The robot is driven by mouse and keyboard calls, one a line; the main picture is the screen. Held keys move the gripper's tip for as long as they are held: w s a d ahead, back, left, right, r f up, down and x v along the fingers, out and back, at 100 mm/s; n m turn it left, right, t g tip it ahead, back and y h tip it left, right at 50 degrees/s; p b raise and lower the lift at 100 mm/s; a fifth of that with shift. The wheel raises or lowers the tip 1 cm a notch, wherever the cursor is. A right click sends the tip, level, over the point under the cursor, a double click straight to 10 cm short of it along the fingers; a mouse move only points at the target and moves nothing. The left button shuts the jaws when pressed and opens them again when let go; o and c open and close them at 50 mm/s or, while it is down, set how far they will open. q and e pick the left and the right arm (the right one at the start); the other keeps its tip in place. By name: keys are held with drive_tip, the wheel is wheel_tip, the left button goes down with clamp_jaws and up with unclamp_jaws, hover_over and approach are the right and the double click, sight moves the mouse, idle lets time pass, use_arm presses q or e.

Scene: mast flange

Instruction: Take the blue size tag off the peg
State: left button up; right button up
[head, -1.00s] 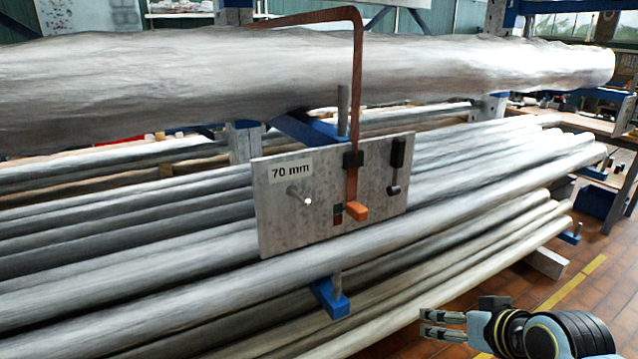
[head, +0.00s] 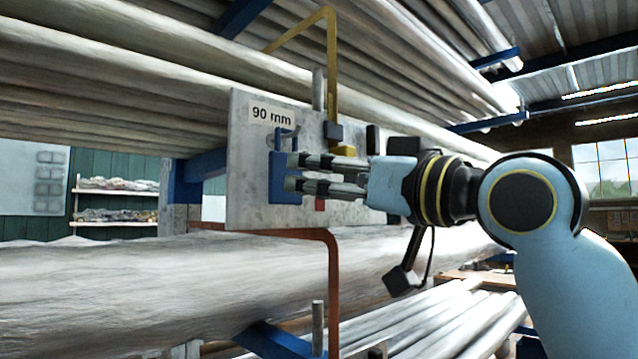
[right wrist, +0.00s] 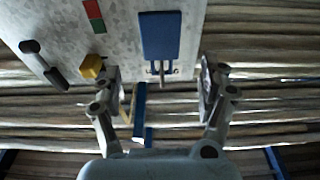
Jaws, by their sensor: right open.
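The blue size tag (head: 281,190) hangs on the peg of a grey plate (head: 250,195) labelled "90 mm". The right wrist view also shows the tag (right wrist: 160,35) and the peg (right wrist: 163,70) at its edge. My right gripper (head: 292,172) points at the tag from the right, its fingers overlapping it in the head view. In the right wrist view my right gripper (right wrist: 160,78) is open, with one finger on each side of the peg. The tag lies beyond the fingertips; I cannot tell whether they touch it. My left gripper is out of view.
A yellow bent rod (head: 332,60) comes down to the plate beside the tag, with a yellow end (right wrist: 91,66). A black lever (right wrist: 42,62) sits farther along. Long metal bars (head: 120,285) lie above and below the plate. A rust-coloured rod (head: 333,275) hangs below.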

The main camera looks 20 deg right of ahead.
sight(288, 173)
drive_tip(key=b+x, duration=0.3)
drive_tip(key=x, duration=0.2)
drive_tip(key=shift+w+a, duration=0.2)
drive_tip(key=shift+w, duration=0.2)
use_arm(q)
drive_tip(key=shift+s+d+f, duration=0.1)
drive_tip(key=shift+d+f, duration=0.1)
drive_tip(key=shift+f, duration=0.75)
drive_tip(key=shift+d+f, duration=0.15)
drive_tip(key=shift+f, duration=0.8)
use_arm(e)
drive_tip(key=shift+x, duration=1.5)
drive_tip(key=c, duration=1.2)
drive_tip(key=shift+r+p, duration=0.75)
drive_tip(key=shift+r, duration=0.05)
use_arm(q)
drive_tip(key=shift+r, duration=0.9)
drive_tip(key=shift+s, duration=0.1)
use_arm(e)
drive_tip(key=shift+f, duration=0.1)
